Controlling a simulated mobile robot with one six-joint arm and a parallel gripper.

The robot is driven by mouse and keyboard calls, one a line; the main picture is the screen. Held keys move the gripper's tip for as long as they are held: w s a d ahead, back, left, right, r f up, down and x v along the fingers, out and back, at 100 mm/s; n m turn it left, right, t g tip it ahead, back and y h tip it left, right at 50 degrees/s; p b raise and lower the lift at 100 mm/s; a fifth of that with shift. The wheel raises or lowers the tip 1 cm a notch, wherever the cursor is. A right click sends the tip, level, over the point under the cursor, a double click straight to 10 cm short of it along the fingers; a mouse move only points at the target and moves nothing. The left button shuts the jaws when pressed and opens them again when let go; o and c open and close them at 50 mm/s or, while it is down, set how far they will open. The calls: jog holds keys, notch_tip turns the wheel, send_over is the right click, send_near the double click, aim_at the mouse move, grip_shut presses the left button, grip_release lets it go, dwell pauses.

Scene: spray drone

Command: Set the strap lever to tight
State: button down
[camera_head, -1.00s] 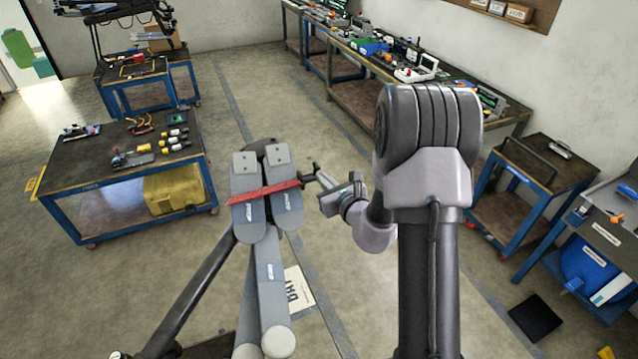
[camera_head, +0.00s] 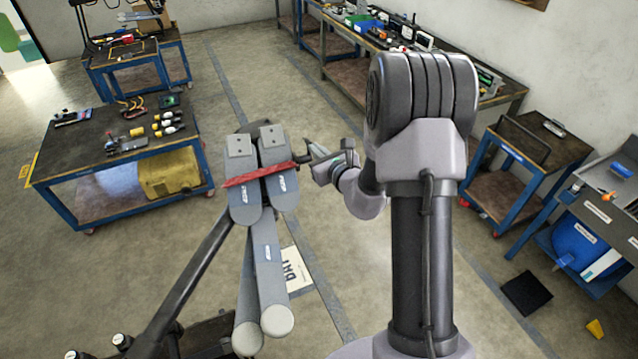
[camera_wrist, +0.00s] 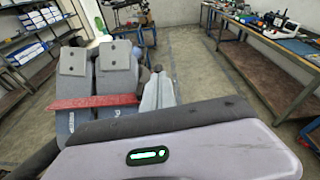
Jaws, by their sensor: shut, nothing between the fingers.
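The red strap (camera_head: 258,176) runs across two grey folded drone arms (camera_head: 240,192) and also shows in the wrist view (camera_wrist: 95,103). A small dark piece (camera_head: 301,160), which looks like the strap lever, sits at the strap's right end. Its setting is too small to tell. My gripper (camera_head: 309,150) is shut and empty, just right of the strap's end and close to that dark piece. I cannot tell whether they touch. In the wrist view my gripper (camera_wrist: 158,75) points past the right side of the drone arms, and the lever is not clear there.
A blue cart (camera_head: 100,170) with small tools and bottles stands at the left. A long workbench (camera_head: 350,85) runs along the right wall, with another cart (camera_head: 525,160) nearer. Open floor lies around the drone.

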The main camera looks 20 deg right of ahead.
dwell(0.3)
jog(key=p+v, duration=1)
jog(key=v, duration=0.7)
jog(key=shift+s+p, duration=0.15)
jog(key=shift+p, duration=0.2)
jog(key=shift+r, duration=0.1)
jog(key=shift+a, duration=0.1)
